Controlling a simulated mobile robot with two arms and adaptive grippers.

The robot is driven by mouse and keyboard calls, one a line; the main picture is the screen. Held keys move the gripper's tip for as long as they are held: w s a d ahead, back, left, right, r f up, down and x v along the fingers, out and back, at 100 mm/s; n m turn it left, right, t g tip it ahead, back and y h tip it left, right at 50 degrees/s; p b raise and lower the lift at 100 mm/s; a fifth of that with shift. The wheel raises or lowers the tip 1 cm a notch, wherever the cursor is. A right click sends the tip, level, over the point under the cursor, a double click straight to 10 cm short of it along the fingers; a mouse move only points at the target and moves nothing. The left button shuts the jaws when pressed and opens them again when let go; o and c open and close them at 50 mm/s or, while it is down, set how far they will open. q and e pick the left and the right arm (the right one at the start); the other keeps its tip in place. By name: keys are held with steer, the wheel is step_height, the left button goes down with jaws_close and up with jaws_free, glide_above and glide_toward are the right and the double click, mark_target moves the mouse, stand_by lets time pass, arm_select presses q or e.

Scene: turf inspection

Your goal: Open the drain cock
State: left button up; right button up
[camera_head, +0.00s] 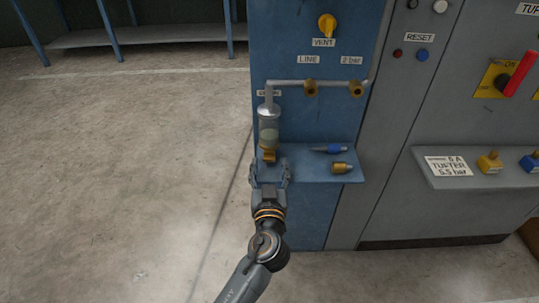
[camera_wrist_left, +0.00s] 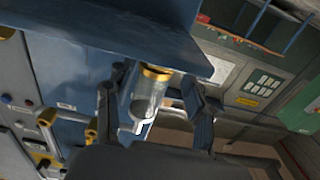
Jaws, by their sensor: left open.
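The drain cock (camera_head: 268,156) is a small brass piece at the bottom of a clear cylindrical bowl (camera_head: 268,130) on the blue panel. In the left wrist view the cock appears as a brass ring (camera_wrist_left: 157,73) at the end of the clear bowl (camera_wrist_left: 146,100). My left gripper (camera_head: 270,172) is open just below and in front of the cock. In its wrist view the two fingers (camera_wrist_left: 155,100) stand apart on either side of the bowl and cock. Contact with the cock cannot be told. My right gripper is not in view.
A blue shelf (camera_head: 310,175) juts out below the bowl, bearing a blue connector (camera_head: 332,149) and a brass fitting (camera_head: 342,168). A grey pipe (camera_head: 290,85) with brass valves runs above. The floor at left is clear.

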mark_target(269, 160)
arm_select(q)
steer(key=shift+w, duration=2)
